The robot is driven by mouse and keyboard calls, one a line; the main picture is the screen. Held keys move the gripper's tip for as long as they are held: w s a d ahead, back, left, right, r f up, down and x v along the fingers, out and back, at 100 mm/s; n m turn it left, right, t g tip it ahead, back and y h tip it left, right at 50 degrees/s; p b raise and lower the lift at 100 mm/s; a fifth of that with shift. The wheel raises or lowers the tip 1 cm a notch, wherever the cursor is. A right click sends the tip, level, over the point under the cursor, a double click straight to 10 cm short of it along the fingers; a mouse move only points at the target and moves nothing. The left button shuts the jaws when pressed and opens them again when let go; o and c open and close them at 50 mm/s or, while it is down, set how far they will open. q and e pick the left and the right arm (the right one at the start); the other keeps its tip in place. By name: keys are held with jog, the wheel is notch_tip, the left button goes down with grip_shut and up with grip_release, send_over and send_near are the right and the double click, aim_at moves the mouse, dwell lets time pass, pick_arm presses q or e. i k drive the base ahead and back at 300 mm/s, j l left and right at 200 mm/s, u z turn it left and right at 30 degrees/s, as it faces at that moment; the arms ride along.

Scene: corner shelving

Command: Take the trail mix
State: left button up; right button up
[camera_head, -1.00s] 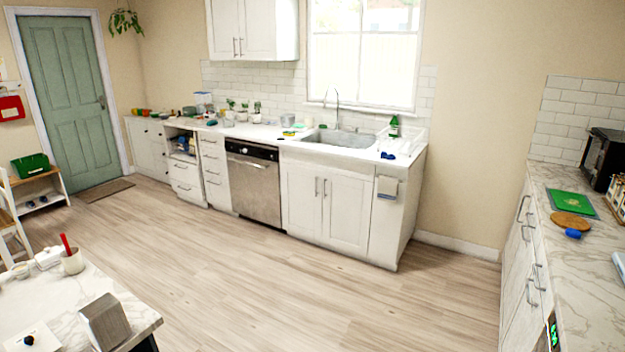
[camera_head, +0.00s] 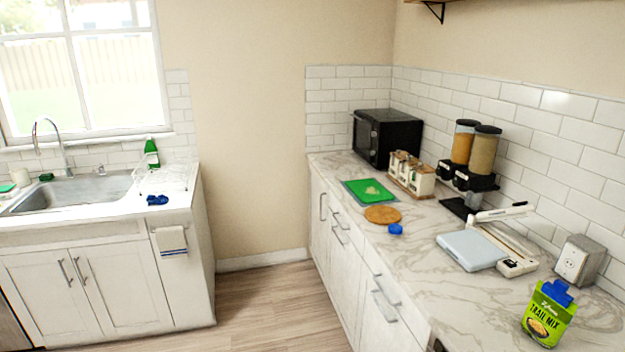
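The trail mix (camera_head: 548,316) is a bright green bag with dark lettering and a blue piece at its top. It stands upright on the marble-look counter at the lower right of the head view, near the counter's front edge. Neither of my grippers shows in the head view, so their distance from the bag cannot be seen.
The right counter (camera_head: 445,220) holds a grey-white box (camera_head: 575,260) behind the bag, a pale blue flat item (camera_head: 471,250), a blue lid-like item (camera_head: 395,229), a round wooden board (camera_head: 382,215) and a black microwave (camera_head: 386,137). Floor (camera_head: 270,308) between the cabinets is clear.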

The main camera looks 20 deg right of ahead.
aim_at(545, 320)
jog(key=i+l+z, duration=0.1)
jog(key=i+z, duration=0.6)
jog(key=z, duration=0.2)
jog(key=i+j+z, duration=0.15)
jog(key=i+z, duration=0.2)
jog(key=z, duration=0.15)
jog(key=i+z, duration=0.55)
